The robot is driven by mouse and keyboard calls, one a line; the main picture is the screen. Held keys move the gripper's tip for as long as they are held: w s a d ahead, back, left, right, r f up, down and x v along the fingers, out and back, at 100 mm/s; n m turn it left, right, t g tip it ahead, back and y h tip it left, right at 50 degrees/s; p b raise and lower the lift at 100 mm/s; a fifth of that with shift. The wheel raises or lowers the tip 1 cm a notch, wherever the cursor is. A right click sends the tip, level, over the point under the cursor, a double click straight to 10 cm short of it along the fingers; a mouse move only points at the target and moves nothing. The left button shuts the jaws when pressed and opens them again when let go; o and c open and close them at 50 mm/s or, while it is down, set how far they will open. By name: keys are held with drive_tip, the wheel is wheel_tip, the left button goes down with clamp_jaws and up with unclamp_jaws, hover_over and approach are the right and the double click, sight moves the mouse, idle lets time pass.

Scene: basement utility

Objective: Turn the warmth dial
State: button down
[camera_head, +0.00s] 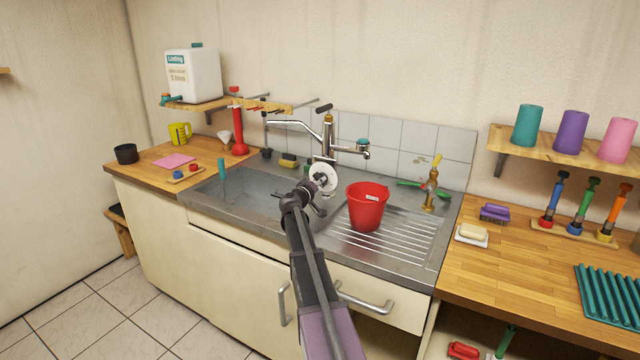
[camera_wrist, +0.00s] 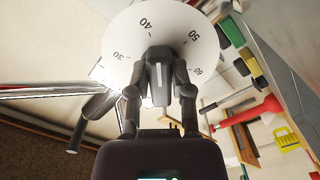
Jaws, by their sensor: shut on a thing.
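The warmth dial (camera_wrist: 126,36) is a white disc with black numbers around it; 30, 40, 50 and 60 are readable in the wrist view. A dark knob (camera_wrist: 160,62) with a white line stands at its middle, the line lying roughly between 40 and 50. My gripper (camera_wrist: 158,90) has its two fingers on either side of the knob and is shut on it. In the head view the dial (camera_head: 323,174) is at the tap above the sink, with my gripper (camera_head: 309,189) in front, partly hiding it.
A red bucket (camera_head: 367,207) stands on the drainer just right of my gripper. A chrome tap (camera_head: 298,127) and a dark lever (camera_wrist: 90,118) are close by. A brass tap (camera_head: 430,190) is farther right. The left sink basin (camera_head: 245,195) is mostly clear.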

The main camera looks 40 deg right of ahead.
drive_tip(key=shift+w+d+r, duration=0.15)
drive_tip(key=shift+w+d, duration=0.1)
drive_tip(key=shift+w, duration=0.15)
drive_tip(key=c, duration=0.7)
unclamp_jaws()
drive_tip(key=shift+o, duration=0.9)
drive_tip(key=shift+s, duration=0.1)
drive_tip(key=shift+s+a, duration=0.15)
drive_tip(key=shift+s, duration=0.05)
drive_tip(key=shift+s+a, duration=0.15)
drive_tip(key=shift+a, duration=0.2)
drive_tip(key=v, duration=1.1)
